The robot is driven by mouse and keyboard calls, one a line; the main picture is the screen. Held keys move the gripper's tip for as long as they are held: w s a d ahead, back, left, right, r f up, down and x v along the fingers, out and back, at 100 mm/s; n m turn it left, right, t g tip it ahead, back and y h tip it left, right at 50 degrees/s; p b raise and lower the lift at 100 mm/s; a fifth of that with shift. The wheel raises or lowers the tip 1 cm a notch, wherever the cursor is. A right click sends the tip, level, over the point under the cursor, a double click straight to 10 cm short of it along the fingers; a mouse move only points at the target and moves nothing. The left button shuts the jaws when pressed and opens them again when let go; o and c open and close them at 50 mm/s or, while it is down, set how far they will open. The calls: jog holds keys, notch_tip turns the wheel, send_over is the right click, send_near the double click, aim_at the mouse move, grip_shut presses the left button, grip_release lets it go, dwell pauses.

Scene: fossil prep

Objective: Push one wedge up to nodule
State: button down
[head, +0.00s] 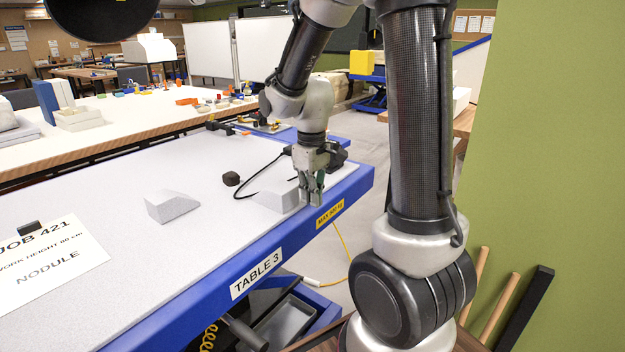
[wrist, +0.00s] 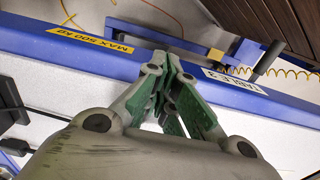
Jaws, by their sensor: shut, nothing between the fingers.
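The nodule (head: 231,178) is a small dark brown lump on the grey tabletop. One light grey wedge (head: 172,206) lies to its left and nearer, apart from it. The other light grey wedge (head: 278,196) lies to its right, also apart from it. My gripper (head: 312,201) is shut and empty, pointing down just right of the right wedge, close to the table's blue edge. I cannot tell whether it touches that wedge. In the wrist view the green-padded fingers (wrist: 172,62) show over the table edge; no wedge or nodule can be made out there.
The blue rim (head: 205,295) of the table runs close by my gripper. A black cable (head: 262,176) loops on the top between the nodule and right wedge. A printed job sheet (head: 48,262) lies at the left. The tabletop in front of the left wedge is clear.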

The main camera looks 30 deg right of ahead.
aim_at(275, 193)
jog(key=w+f, duration=0.1)
jog(key=w+a+f, duration=0.1)
jog(key=w, duration=0.1)
jog(key=shift+a+f, duration=0.1)
jog(key=shift+f, duration=0.2)
jog(key=shift+w+a, duration=0.15)
jog(key=shift+w, duration=0.2)
jog(key=w+a, duration=0.1)
jog(key=w, duration=0.2)
jog(key=w+a, duration=0.1)
jog(key=w, duration=0.2)
jog(key=w+a, duration=0.2)
jog(key=w, duration=0.2)
